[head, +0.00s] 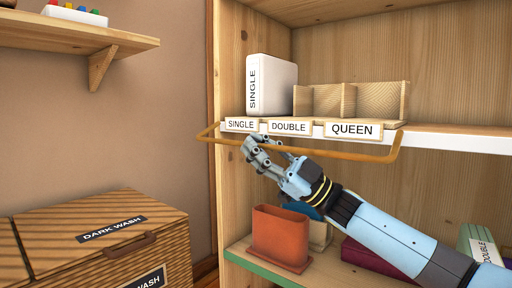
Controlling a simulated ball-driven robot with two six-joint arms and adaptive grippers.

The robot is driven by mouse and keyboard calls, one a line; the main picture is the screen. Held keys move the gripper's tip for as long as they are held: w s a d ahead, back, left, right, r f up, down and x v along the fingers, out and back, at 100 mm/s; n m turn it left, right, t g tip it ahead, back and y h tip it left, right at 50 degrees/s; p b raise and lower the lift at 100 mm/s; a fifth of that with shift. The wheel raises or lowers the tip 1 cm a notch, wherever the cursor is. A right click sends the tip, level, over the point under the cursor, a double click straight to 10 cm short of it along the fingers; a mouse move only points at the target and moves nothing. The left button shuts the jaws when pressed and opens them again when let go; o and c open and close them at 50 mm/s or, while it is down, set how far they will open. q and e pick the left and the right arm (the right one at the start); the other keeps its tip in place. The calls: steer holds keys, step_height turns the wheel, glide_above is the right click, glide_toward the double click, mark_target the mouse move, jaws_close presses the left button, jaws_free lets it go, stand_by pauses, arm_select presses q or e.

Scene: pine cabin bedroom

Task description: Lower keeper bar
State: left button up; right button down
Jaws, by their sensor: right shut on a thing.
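The keeper bar (345,154) is an orange-brown rod with bent ends. It runs across the front of the upper cabinet shelf (450,140), just below the labels SINGLE (241,125), DOUBLE (289,128) and QUEEN (352,130). My right gripper (258,147) is shut on the bar left of its middle, below the SINGLE and DOUBLE labels. The fingers hide a short part of the bar. A white folded-looking block marked SINGLE (276,85) stands upright in the left slot behind the bar. The slots between the wooden dividers (380,101) look empty. My left gripper is not in view.
On the lower shelf (262,272) stand a terracotta bin (280,237), a partly hidden blue item, a maroon item (372,258) and a pale item marked DOUBLE (483,246). A DARK WASH hamper (150,225) stands at lower left. A wall shelf (75,32) juts out above.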

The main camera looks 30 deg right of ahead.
steer(key=shift+r, duration=0.1)
stand_by(0.3)
steer(key=c, duration=1.4)
jaws_free()
steer(key=shift+d, duration=0.15)
steer(key=shift+s+d+f, duration=0.15)
steer(key=shift+d+f, duration=0.05)
steer(key=shift+f, duration=0.15)
steer(key=v, duration=0.6)
steer(key=shift+s+d+f, duration=0.15)
steer(key=shift+s+d, duration=0.05)
steer(key=shift+d, duration=0.05)
